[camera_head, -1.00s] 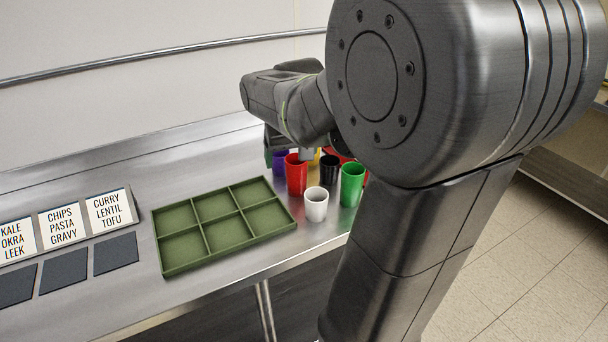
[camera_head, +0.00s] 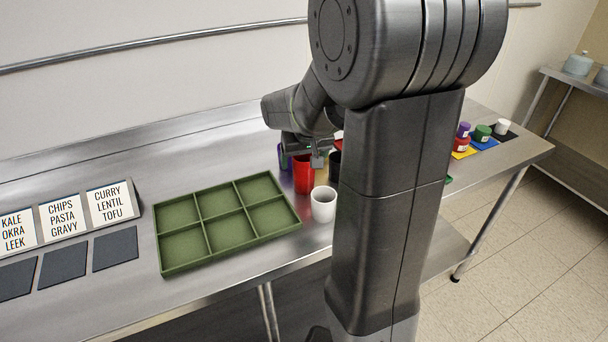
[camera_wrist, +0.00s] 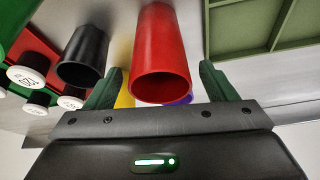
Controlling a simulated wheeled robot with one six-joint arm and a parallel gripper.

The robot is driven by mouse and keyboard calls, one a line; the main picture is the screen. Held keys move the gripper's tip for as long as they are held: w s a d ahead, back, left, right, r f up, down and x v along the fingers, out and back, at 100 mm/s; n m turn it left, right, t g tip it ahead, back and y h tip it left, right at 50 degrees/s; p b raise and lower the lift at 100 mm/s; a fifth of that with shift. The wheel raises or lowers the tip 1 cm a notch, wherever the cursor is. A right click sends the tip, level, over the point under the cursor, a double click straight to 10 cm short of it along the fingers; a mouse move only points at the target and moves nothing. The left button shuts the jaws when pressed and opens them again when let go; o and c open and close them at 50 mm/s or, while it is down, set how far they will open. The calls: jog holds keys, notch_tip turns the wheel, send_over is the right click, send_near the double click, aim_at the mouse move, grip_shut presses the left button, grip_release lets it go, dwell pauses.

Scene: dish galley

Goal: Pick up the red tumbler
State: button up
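The red tumbler (camera_head: 303,180) stands upright on the steel counter, just right of the green divided tray. My gripper (camera_head: 308,158) is low at its far side in the head view, partly hidden by my arm. In the wrist view the red tumbler (camera_wrist: 160,55) lies between the two green fingers of my gripper (camera_wrist: 160,72). The fingers are apart, with a visible gap on each side of the tumbler, so my gripper is open and holds nothing.
A white tumbler (camera_head: 323,204) stands close in front. A black tumbler (camera_wrist: 84,50) is beside the red one; purple and yellow ones show behind it. The green tray (camera_head: 228,222) is empty. Lidded jars (camera_head: 483,132) stand on coloured mats at the far right.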

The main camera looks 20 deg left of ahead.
jog(key=c, duration=1.3)
